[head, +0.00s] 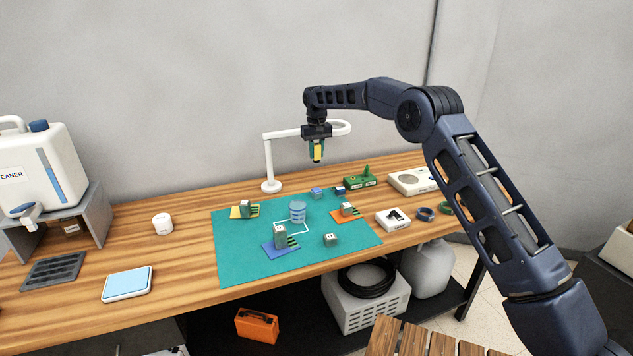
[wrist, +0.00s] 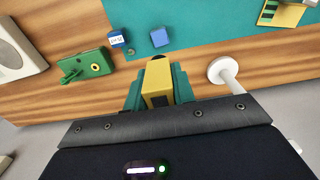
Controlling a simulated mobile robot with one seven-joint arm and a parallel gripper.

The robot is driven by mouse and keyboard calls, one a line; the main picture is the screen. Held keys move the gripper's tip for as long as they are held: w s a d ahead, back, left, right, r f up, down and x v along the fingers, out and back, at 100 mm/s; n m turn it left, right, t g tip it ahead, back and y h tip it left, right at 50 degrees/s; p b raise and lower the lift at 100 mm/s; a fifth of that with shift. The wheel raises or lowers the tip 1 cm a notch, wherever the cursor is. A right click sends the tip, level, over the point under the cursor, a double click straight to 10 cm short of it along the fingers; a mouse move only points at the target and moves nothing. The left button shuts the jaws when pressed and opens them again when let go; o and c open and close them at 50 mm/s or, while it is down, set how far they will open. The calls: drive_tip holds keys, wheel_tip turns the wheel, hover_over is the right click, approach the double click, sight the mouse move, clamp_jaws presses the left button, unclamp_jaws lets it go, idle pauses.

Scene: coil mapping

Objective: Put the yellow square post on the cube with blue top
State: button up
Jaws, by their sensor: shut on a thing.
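My gripper (head: 316,150) is shut on the yellow square post (head: 318,155) and holds it above the back of the table, clear of everything below. In the wrist view the post (wrist: 157,78) sits between the two green fingers of my gripper (wrist: 158,92). A small cube with a plain blue top (head: 316,191) stands near the mat's back edge; it also shows in the wrist view (wrist: 159,38), beyond the post. A second bluish cube (head: 340,190), with a white label in the wrist view (wrist: 116,38), stands to its right in the head view.
A white lamp (head: 268,160) stands close left of my gripper, its arm reaching behind it. A green board (head: 361,180) lies to the right. On the teal mat (head: 235,265) are a blue-striped cup (head: 297,212), a grey cube (head: 330,240) and several stepped blocks on coloured plates.

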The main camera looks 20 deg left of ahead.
wheel_tip(320, 180, down, 12)
drive_tip(key=shift+f, duration=0.25)
idle(0.4)
drive_tip(key=shift+f, duration=0.15)
drive_tip(key=o, duration=1)
wheel_tip(320, 180, up, 12)
drive_tip(key=shift+r, duration=0.1)
